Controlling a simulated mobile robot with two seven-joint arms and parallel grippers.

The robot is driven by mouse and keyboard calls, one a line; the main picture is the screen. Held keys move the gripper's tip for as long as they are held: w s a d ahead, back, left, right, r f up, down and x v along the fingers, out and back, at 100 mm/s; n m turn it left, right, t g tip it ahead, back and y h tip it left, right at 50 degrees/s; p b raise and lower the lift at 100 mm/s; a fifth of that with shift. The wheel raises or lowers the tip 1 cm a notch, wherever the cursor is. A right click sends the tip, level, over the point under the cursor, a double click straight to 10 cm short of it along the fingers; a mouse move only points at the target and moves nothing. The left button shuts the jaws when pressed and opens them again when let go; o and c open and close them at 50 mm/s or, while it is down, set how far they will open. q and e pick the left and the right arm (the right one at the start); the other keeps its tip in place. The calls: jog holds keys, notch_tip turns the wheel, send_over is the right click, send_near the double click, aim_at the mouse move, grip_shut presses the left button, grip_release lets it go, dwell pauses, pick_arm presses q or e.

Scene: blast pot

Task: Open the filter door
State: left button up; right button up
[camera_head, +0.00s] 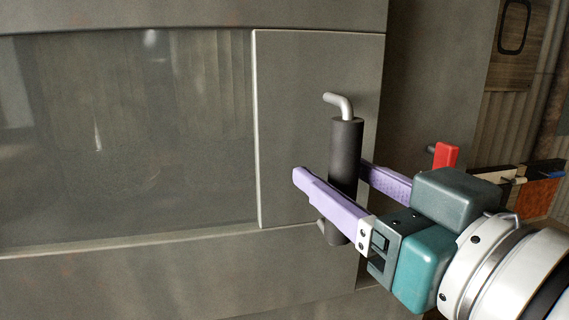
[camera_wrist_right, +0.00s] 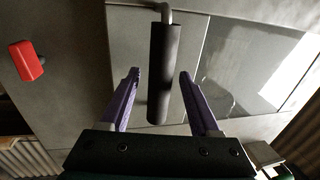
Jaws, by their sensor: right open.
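The filter door (camera_head: 292,120) is a grey metal panel and looks closed, flush with the cabinet. Its handle (camera_head: 345,150) is a dark upright cylinder on a bent light metal rod. In the right wrist view the handle (camera_wrist_right: 164,75) stands upright between the finger lines. My right gripper (camera_head: 345,185) is open, with one purple finger on each side of the handle. In the right wrist view my right gripper (camera_wrist_right: 160,75) shows gaps between the fingers and the handle. The handle's lower end is partly hidden behind the near finger in the head view. My left gripper is not in view.
A wide glossy window panel (camera_head: 130,140) lies left of the door. A red lever or knob (camera_head: 446,155) sticks out on the right, close behind my right gripper; it also shows in the right wrist view (camera_wrist_right: 27,61). Wooden and corrugated walls stand at the far right.

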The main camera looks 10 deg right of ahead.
grip_shut()
dwell(0.6)
dwell(0.9)
